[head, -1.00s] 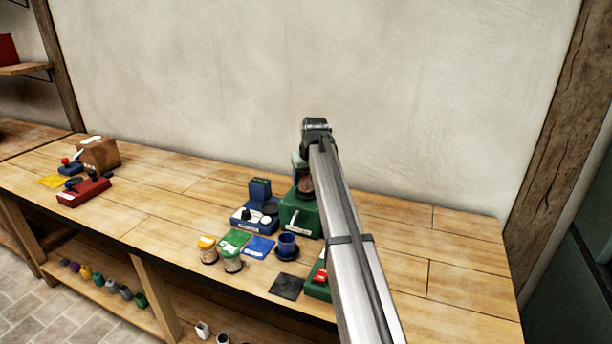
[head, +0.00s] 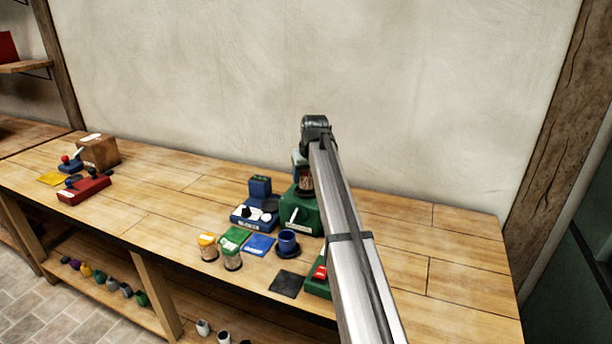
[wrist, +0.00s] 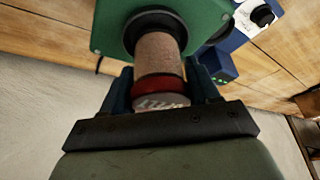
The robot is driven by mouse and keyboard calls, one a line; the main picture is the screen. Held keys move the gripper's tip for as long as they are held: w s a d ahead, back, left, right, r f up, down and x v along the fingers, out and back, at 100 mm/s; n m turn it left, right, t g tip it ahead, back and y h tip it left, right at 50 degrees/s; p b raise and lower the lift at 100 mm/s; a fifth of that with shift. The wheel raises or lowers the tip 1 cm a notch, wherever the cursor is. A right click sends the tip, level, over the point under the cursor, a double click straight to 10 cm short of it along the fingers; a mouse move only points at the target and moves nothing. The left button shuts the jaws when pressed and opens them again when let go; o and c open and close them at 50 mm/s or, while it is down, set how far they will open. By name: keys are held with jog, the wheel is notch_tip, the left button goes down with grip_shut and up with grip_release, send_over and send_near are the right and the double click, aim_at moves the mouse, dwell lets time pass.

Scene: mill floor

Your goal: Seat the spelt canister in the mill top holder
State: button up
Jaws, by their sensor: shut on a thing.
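My gripper (wrist: 164,92) is shut on a canister (wrist: 158,55) of brown grain with a red band and a pale labelled end; the lettering is too unclear to read. In the wrist view the canister's far end is at the black ring holder (wrist: 155,24) on top of the green mill (wrist: 105,32). It looks in line with the ring; I cannot tell how deep it sits. In the head view the green mill (head: 300,217) stands below my gripper, and my arm partly hides the canister (head: 306,181).
A blue device (head: 240,222) stands left of the mill. The bench at right is clear.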

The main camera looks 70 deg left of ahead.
jog(key=shift+f, duration=0.6)
jog(key=o, duration=0.9)
jog(key=shift+r, duration=0.1)
jog(key=shift+v, duration=5.4)
